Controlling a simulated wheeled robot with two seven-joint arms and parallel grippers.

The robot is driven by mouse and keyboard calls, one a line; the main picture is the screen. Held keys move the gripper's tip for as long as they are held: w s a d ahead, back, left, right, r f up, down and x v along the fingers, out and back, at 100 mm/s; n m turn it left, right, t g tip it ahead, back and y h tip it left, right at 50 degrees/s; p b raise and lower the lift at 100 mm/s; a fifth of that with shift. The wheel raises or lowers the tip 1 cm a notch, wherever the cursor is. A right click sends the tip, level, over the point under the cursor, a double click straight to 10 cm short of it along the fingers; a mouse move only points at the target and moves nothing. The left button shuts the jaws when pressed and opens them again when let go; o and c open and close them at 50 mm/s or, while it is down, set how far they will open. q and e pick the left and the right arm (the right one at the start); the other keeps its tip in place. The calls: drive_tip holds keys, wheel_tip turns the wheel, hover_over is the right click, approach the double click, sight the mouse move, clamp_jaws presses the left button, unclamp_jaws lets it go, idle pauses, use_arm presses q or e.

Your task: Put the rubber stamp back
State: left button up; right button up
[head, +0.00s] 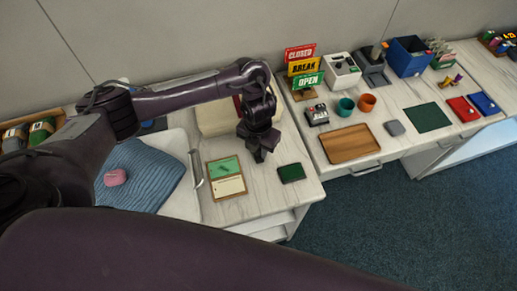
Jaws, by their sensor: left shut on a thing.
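My left gripper (260,157) reaches in from the left and points down above the white worktop. It is shut on a small dark thing, taken to be the rubber stamp; the fingers hide most of it and its shape is unclear. A dark green pad (291,173) lies on the worktop to the right of and nearer than the gripper. A wooden-framed tray (213,194) with a green panel and a cream panel lies to the gripper's left. My right gripper is not in view.
A wooden tray (349,144), a grey block (395,128), teal (345,107) and orange (367,102) cups and a sign stack (301,68) stand on the right counter. A blue cloth (150,176) with a pink thing (115,177) lies left. Bare worktop surrounds the green pad.

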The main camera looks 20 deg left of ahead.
use_arm(q)
drive_tip(key=shift+f, duration=0.15)
drive_tip(key=o, duration=0.8)
drive_tip(key=shift+r, duration=0.2)
drive_tip(key=shift+r, duration=0.3)
wheel_tip(320, 180, up, 11)
drive_tip(key=p, duration=0.2)
drive_tip(key=shift+r, duration=0.2)
